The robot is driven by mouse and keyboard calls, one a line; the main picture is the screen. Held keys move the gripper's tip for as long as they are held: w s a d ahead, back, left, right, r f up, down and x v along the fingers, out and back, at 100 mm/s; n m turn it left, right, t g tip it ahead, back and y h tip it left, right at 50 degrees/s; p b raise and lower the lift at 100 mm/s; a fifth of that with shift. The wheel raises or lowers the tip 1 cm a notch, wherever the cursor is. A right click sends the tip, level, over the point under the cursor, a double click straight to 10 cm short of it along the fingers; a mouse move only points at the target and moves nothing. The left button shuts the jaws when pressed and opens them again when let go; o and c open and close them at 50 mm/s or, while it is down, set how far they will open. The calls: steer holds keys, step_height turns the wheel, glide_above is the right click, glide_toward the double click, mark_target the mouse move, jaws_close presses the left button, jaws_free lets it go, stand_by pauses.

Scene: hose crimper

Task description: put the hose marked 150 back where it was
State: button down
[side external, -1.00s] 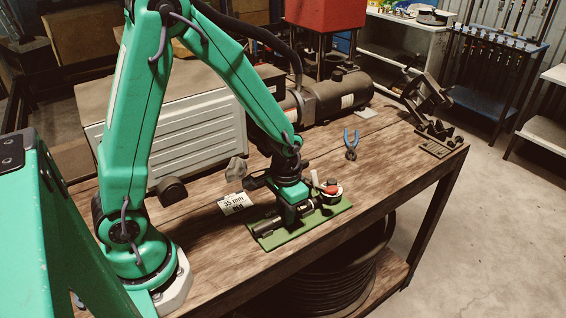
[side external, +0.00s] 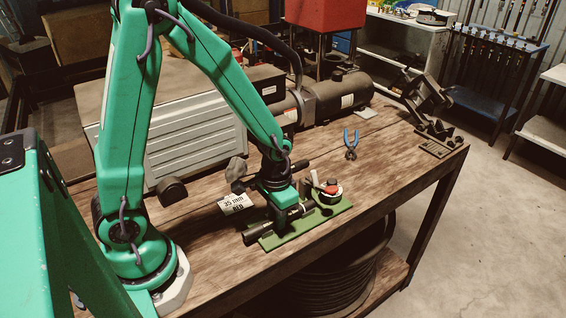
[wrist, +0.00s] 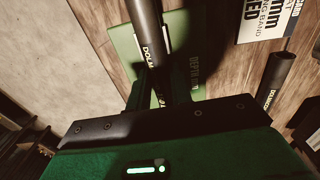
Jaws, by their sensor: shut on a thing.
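My gripper (side external: 284,222) is low over the green board (side external: 333,210) and shut on a black hose (side external: 258,233). The hose lies about level, its left end past the board's left edge. In the wrist view the held hose (wrist: 146,28) runs up from between the fingers, with pale lettering starting "DOLM"; no 150 is legible. The green board (wrist: 122,43) shows beneath it, printed "DEPTH mm". I cannot tell whether the hose touches the board. A second black hose (wrist: 277,75) with similar lettering is to the right in the wrist view. The fingertips are mostly hidden.
A red-topped round pot (side external: 331,188) sits at the board's right end. Blue pliers (side external: 350,145) lie behind on the wooden bench. The bench front left is clear.

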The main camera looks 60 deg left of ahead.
steer(key=shift+r, duration=0.25)
steer(key=shift+r, duration=3.25)
steer(key=shift+r, duration=0.15)
steer(key=shift+r, duration=2.9)
steer(key=w+a, duration=1.1)
steer(key=w, duration=0.1)
steer(key=shift+s+d+f, duration=0.1)
steer(key=shift+d+f, duration=0.05)
steer(key=shift+f, duration=3.55)
steer(key=shift+s+d+f, duration=0.1)
steer(key=shift+d+f, duration=0.05)
steer(key=shift+f, duration=3.5)
steer(key=shift+f, duration=0.15)
